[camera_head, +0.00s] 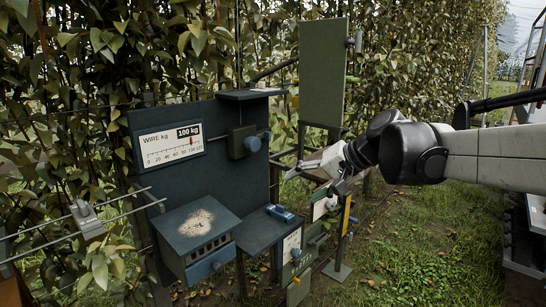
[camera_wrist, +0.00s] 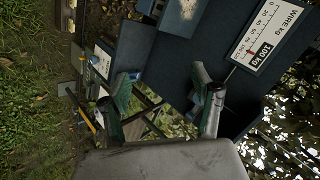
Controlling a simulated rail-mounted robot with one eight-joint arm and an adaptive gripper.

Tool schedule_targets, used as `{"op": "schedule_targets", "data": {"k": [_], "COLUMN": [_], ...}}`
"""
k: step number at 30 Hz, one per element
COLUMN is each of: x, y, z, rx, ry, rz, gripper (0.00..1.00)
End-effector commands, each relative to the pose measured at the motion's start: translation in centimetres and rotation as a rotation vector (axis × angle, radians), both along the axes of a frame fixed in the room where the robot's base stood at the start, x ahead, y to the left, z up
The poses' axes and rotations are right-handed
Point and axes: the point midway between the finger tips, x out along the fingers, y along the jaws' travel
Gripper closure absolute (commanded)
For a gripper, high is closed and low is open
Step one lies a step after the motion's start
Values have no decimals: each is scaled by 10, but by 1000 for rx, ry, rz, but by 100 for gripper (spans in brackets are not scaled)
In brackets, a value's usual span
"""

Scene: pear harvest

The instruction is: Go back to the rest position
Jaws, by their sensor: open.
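My gripper (camera_head: 310,168) is at the end of my arm, which reaches in from the right in the head view. It hangs in the air to the right of the dark panel (camera_head: 158,122) with the wire gauge. In the wrist view my gripper (camera_wrist: 160,82) shows two fingers spread apart with nothing between them. The dark panel and the gauge (camera_wrist: 262,35) lie beyond the fingers there.
A box (camera_head: 195,228) with a pale patch on top and a shelf with a blue object (camera_head: 280,213) stand below the panel. A green board (camera_head: 322,72) rises behind my gripper. A post with small plates (camera_head: 343,225) is below it. Grass (camera_head: 430,240) is open at right.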

Motion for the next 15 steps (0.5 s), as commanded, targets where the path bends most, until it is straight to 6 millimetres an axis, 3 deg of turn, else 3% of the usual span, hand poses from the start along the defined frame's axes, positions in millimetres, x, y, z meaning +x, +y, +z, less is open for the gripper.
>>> {"op": "schedule_targets", "data": {"k": [3, 15], "x": [-39, -155], "y": [-12, -61], "z": [-10, -59], "rx": [-90, -398], "ry": [-10, -58], "rz": [-12, -47], "gripper": [39, 39]}}
